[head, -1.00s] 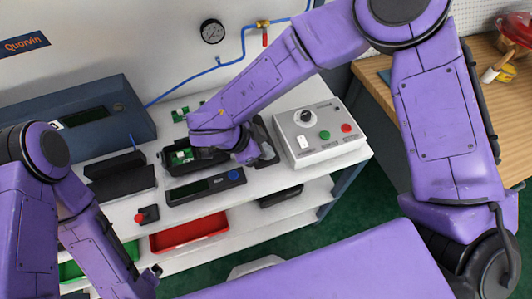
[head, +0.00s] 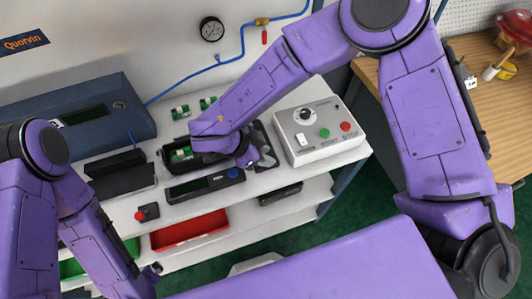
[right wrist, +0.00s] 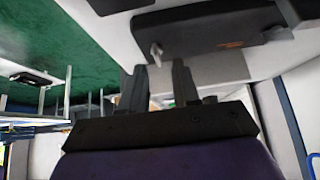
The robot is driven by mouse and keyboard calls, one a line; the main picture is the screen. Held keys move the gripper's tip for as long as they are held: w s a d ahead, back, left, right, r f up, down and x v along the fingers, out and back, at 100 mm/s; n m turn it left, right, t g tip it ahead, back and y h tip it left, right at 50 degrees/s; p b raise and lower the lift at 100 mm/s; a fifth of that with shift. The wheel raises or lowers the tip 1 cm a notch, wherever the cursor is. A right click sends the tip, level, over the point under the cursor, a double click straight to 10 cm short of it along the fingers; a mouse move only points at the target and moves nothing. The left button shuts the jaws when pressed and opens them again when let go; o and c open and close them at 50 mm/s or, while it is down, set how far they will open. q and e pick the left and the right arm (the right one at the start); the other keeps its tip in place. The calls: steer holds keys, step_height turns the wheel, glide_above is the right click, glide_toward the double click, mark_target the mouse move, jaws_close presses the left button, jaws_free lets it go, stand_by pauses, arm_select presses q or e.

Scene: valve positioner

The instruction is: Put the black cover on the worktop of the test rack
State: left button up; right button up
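The open black housing (head: 180,155) of the positioner sits on the white worktop (head: 237,193), with a green board inside. A dark piece (head: 266,152), which looks like the black cover, is just right of my right wrist, partly hidden. My right gripper (right wrist: 160,68) shows two fingers apart with a gap between them; my arm hides them in the head view. A black body with small orange lettering (right wrist: 215,28) lies just beyond the fingertips. I cannot tell whether it is cover or housing. My left gripper (head: 153,269) is low at the left, away from the worktop, its fingers unclear.
A grey control box (head: 318,135) stands to the right, close to the dark piece. A black handheld device (head: 205,184) lies in front of the housing. Small green boards (head: 180,112) lie behind. A red emergency button (head: 146,212) is at the front edge; a red tray (head: 188,231) is below.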

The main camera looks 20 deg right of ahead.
steer(key=b+v, duration=0.1)
steer(key=v, duration=1)
steer(key=shift+r, duration=0.25)
steer(key=shift+a, duration=0.15)
stand_by(0.5)
